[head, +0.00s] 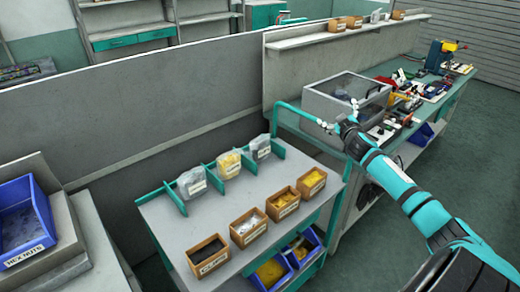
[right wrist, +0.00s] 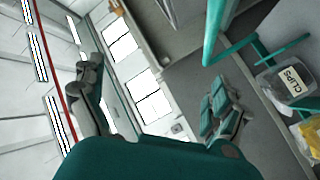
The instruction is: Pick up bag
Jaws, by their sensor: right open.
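Three labelled bags stand in a row between teal dividers at the back of the cart top: a grey one (head: 192,183), a yellow one (head: 229,164) and a clear grey one (head: 260,147). My right gripper (head: 337,117) is open and empty, right of and beyond the bags, in front of the clear case. In the right wrist view its two fingers (right wrist: 155,85) are spread wide with nothing between them. A grey bag labelled CLIPS (right wrist: 283,88) shows at the right edge there, outside the fingers, with yellow contents (right wrist: 308,132) below it. My left gripper is not seen.
Wooden bins (head: 248,228) line the cart's front, with blue bins (head: 303,245) beneath. A teal handle rail (head: 298,112) rises at the cart's far end. A clear case (head: 345,98) and tools stand on the bench. A blue hex nuts bin (head: 25,225) is at left.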

